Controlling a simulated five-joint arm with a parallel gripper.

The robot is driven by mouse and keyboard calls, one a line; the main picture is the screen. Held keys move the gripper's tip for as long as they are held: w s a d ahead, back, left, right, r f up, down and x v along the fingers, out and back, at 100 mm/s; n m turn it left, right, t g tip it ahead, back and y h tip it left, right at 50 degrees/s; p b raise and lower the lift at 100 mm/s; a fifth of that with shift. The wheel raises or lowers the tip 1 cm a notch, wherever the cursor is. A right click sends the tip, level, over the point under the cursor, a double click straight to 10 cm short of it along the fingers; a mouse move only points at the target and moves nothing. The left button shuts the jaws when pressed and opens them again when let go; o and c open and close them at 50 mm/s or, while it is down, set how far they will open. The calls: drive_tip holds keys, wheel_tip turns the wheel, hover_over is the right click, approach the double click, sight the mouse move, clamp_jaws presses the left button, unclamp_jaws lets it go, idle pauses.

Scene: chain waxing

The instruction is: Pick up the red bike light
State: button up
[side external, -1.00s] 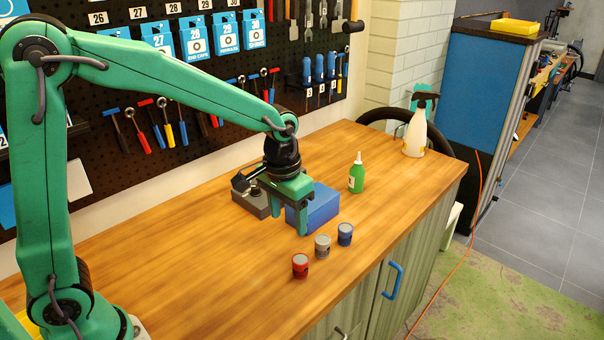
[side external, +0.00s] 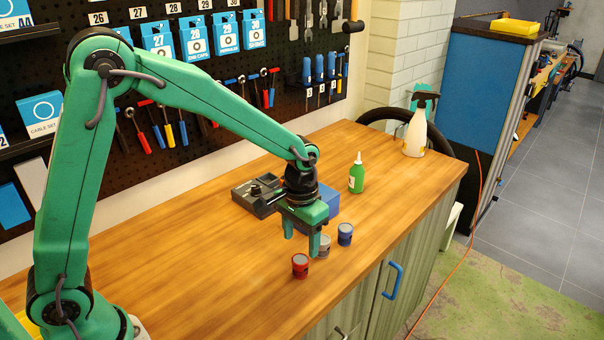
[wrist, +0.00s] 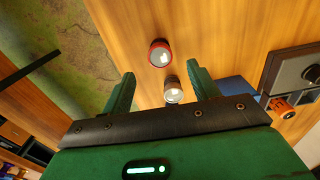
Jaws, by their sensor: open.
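The red bike light (side external: 300,266) stands upright on the wooden workbench, nearest of three small lights in a row. My gripper (side external: 302,245) is open and empty, above the bench and behind the red light. In the wrist view my gripper (wrist: 160,85) has its fingers wide apart. A silver-grey light (side external: 323,246) is partly hidden behind a finger in the side view; it shows between the fingers in the wrist view (wrist: 173,90). A blue light (side external: 345,234) stands at the row's far end.
A blue box (side external: 328,204) and a dark grey tray (side external: 258,196) sit behind my gripper. A green bottle (side external: 356,176) and a white spray bottle (side external: 415,135) stand farther back. The bench is clear to the left of the red light.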

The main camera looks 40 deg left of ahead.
sight(300, 258)
drive_tip(key=shift+f, duration=0.1)
drive_tip(key=shift+f, duration=2.5)
drive_tip(key=shift+c, duration=0.4)
drive_tip(key=c, duration=1)
